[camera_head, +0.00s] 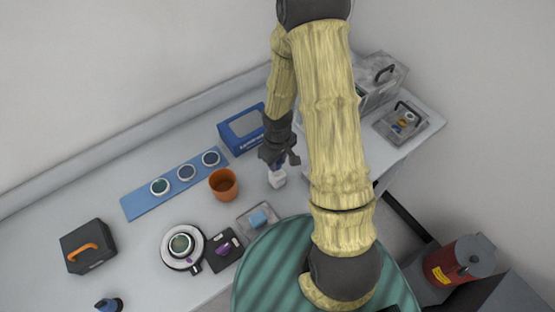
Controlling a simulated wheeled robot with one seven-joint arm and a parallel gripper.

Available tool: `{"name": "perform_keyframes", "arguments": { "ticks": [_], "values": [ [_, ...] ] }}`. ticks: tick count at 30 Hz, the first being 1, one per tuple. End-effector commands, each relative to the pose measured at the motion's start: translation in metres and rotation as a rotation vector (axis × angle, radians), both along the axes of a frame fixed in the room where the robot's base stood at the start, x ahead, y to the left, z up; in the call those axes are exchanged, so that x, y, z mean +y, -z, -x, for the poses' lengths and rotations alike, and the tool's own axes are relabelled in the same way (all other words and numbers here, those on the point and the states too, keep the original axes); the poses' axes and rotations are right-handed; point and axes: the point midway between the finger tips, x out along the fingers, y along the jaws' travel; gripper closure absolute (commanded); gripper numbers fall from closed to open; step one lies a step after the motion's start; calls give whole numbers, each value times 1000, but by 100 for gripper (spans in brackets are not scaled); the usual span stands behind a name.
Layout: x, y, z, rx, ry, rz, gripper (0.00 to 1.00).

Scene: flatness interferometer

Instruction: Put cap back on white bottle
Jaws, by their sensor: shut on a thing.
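The small white bottle (278,180) stands on the grey bench, right of the orange cup. My gripper (279,163) points down right above it and is shut. A small bluish piece, which looks like the cap (278,168), shows between the fingertips and the bottle's top. The dark fingers hide most of it. I cannot tell whether the cap touches the bottle's neck or is a little above it.
The orange cup (223,184) stands close on the left, with a blue-and-white box (242,130) behind. A blue strip (133,207) with several round discs lies further left. A tray (245,224) with a blue block is in front. A grey container (392,92) stands back right.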

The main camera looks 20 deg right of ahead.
Motion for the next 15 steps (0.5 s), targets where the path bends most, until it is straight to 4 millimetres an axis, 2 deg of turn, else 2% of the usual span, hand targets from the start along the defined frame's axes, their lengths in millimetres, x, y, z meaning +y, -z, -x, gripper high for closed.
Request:
{"name": "perform_keyframes", "arguments": {
  "ticks": [6, 15],
  "values": [
    [0, 17, 0, 0, 0, 0, 94],
    [0, 28, 0, 0, 0, 0, 94]
  ]
}}
